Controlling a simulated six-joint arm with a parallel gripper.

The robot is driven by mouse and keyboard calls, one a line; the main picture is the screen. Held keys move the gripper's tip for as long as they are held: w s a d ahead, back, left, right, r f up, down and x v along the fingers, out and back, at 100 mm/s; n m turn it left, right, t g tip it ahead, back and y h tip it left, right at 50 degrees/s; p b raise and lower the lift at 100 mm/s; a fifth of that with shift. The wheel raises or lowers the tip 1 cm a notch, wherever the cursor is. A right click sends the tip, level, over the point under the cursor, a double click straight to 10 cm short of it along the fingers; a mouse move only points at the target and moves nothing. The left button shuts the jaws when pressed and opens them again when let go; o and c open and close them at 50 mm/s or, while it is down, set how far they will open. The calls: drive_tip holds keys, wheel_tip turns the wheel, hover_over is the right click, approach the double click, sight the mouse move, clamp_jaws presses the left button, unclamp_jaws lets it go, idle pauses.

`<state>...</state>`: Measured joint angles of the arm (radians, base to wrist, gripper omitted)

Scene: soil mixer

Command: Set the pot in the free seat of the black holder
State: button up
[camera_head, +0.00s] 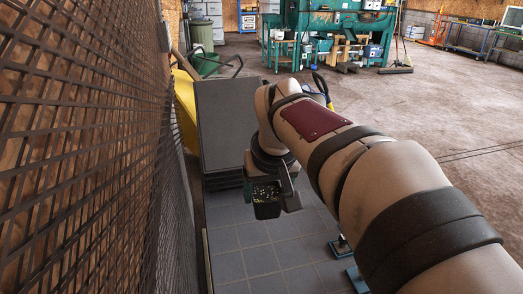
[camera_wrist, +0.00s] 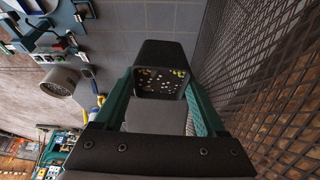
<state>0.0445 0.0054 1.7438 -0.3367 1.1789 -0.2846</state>
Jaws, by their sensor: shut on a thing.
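The pot (camera_head: 266,204) is a small square black pot filled with dark soil flecked with white. My gripper (camera_head: 277,192) holds it above the grey tiled surface, just past the near end of a dark stack. In the wrist view the pot (camera_wrist: 160,52) sits between the green fingers of my gripper (camera_wrist: 160,82), its open top facing the camera and some yellow-green bits at its rim. The gripper is shut on it. I cannot make out the black holder or its free seat for certain in either view.
The flat dark stack (camera_head: 225,122) stands beyond the pot. A mesh fence (camera_head: 85,140) runs close along the left. Blue-green fixtures (camera_head: 341,245) stand on the right edge of the tiled surface (camera_head: 255,258). A green workbench (camera_head: 330,22) is far back.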

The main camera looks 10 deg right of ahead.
drive_tip(key=shift+s+a+n, duration=0.4)
drive_tip(key=shift+s+a, duration=0.45)
drive_tip(key=shift+a, duration=0.1)
drive_tip(key=d+f+m+h, duration=0.25)
drive_tip(key=d+m, duration=0.45)
drive_tip(key=d, duration=1.1)
drive_tip(key=s+d+f+m+g, duration=0.1)
drive_tip(key=s+d+f+m, duration=0.2)
drive_tip(key=d, duration=0.4)
drive_tip(key=s+d+f+m+g+h, duration=0.1)
drive_tip(key=s+d+m, duration=0.2)
drive_tip(key=s+d, duration=0.35)
drive_tip(key=s+d+f+m+g, duration=0.1)
drive_tip(key=s+d+m, duration=0.15)
drive_tip(key=d, duration=0.65)
drive_tip(key=s+d+f+m+g, duration=0.2)
drive_tip(key=s+d+f+m, duration=0.1)
drive_tip(key=s+d, duration=0.55)
drive_tip(key=shift+n+t+h, duration=0.25)
drive_tip(key=shift+t+h, duration=0.05)
drive_tip(key=shift+h, duration=0.05)
drive_tip(key=shift+s+d+f, duration=0.85)
drive_tip(key=shift+s+f, duration=0.8)
drive_tip(key=shift+f, duration=1.5)
drive_tip(key=shift+s+d+f, duration=0.9)
drive_tip(key=shift+s+f, duration=0.8)
drive_tip(key=shift+f, duration=1.45)
drive_tip(key=shift+s+d+f, duration=0.85)
drive_tip(key=shift+s+f, duration=0.8)
drive_tip(key=shift+f, duration=1.5)
